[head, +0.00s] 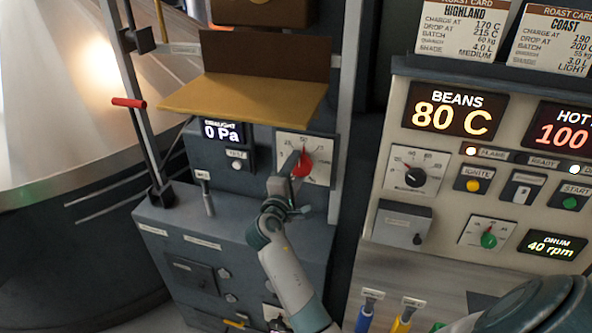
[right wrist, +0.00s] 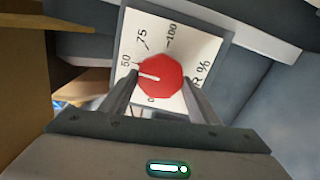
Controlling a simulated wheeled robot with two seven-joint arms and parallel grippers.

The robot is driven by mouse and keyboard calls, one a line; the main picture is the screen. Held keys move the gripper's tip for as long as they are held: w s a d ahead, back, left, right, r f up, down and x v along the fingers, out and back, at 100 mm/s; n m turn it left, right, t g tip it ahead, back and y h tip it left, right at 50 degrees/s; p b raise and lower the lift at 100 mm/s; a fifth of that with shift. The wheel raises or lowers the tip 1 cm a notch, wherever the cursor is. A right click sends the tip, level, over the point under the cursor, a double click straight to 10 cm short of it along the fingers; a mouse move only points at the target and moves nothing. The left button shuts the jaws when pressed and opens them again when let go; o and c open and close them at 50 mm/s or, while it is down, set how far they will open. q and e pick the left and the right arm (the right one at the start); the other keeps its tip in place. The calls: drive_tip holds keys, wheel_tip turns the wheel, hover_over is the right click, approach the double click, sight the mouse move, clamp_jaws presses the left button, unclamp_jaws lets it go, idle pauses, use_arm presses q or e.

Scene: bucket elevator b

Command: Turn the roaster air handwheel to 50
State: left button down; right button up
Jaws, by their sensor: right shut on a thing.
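The red roaster air handwheel (head: 302,166) sits on a square white dial plate (head: 319,146) on the grey cabinet. It also shows in the right wrist view (right wrist: 162,80), with a white pointer line aimed left, close to the 50 mark and perhaps slightly short of it on the low side. My right gripper (head: 294,172) is shut on the handwheel, with one finger on each side in the right wrist view (right wrist: 160,95). The fingers hide part of the low end of the scale. My left gripper is not in view.
A yellow-brown shelf (head: 245,98) juts out just above the dial. A draught display (head: 223,131) reading 0 Pa and a small lever (head: 207,190) stand to the left. The roaster control panel (head: 445,160) is to the right, with a dark gap between.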

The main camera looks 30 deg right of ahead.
drive_tip(key=shift+r, duration=0.1)
idle(0.3)
drive_tip(key=o, duration=1.1)
drive_tip(key=shift+c, duration=0.2)
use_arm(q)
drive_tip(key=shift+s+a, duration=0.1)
use_arm(e)
drive_tip(key=shift+f, duration=0.2)
